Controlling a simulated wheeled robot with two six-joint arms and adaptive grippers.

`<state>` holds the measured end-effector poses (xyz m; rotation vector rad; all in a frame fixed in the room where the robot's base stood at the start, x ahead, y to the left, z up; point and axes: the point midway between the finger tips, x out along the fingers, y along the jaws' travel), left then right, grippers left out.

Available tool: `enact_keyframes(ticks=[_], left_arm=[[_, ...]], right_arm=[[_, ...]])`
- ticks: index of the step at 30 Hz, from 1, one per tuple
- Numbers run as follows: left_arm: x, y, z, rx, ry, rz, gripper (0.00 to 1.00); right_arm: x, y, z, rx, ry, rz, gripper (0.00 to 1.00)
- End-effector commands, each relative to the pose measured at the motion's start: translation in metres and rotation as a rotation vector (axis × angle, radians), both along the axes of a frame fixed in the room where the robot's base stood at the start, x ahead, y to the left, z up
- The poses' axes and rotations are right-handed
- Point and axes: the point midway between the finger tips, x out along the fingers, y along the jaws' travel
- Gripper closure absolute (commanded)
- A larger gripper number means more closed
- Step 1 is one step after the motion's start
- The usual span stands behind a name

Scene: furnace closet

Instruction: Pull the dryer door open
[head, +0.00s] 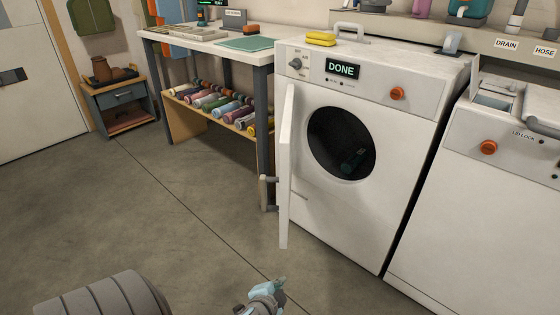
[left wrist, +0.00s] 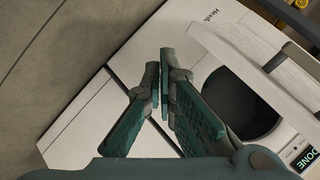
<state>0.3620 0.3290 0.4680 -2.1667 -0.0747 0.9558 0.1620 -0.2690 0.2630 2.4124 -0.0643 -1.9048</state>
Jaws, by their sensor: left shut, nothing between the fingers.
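The white dryer (head: 375,85) shows DONE on its display. Its door (head: 285,170) stands swung well out from the front, seen nearly edge-on at the left of the round opening. The grey door handle (head: 266,193) is on the door's outer face. The dark drum (head: 341,145) is exposed, with a dim teal thing inside. My left gripper (head: 273,290) is low at the bottom edge, in front of the door and apart from it. In the left wrist view its fingers (left wrist: 161,75) are together and empty, with the door (left wrist: 235,60) and handle (left wrist: 275,58) beyond. My right gripper is not in view.
A second white machine (head: 490,215) stands close at the right. A workbench (head: 205,45) with a shelf of rolled cloths (head: 220,103) stands at the left, near the door's handle. A yellow sponge (head: 320,39) lies on the dryer. The floor (head: 150,215) at the left is clear.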

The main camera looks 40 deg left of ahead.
Motion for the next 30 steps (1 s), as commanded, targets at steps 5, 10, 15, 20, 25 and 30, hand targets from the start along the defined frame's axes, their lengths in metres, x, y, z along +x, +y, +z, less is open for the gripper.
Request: enact_keyframes(ticks=[5,10,15,20,25,30], left_arm=[[0.074,0.016,0.200,0.562,-0.299,-0.224,1.00],[0.089,0.014,0.257,0.771,-0.380,-0.275,1.00],[0.111,0.022,0.255,0.772,-0.381,-0.273,1.00],[0.144,0.034,0.253,0.769,-0.380,-0.273,1.00],[0.178,0.047,0.253,0.767,-0.380,-0.271,1.00],[0.162,0.068,0.252,0.769,-0.375,-0.273,1.00]], right_arm=[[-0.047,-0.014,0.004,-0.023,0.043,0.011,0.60],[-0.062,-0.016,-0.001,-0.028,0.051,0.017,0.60],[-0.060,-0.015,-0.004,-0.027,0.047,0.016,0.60],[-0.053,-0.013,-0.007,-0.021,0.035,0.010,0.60],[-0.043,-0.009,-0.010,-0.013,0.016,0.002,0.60],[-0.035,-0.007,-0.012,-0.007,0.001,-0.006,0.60]])
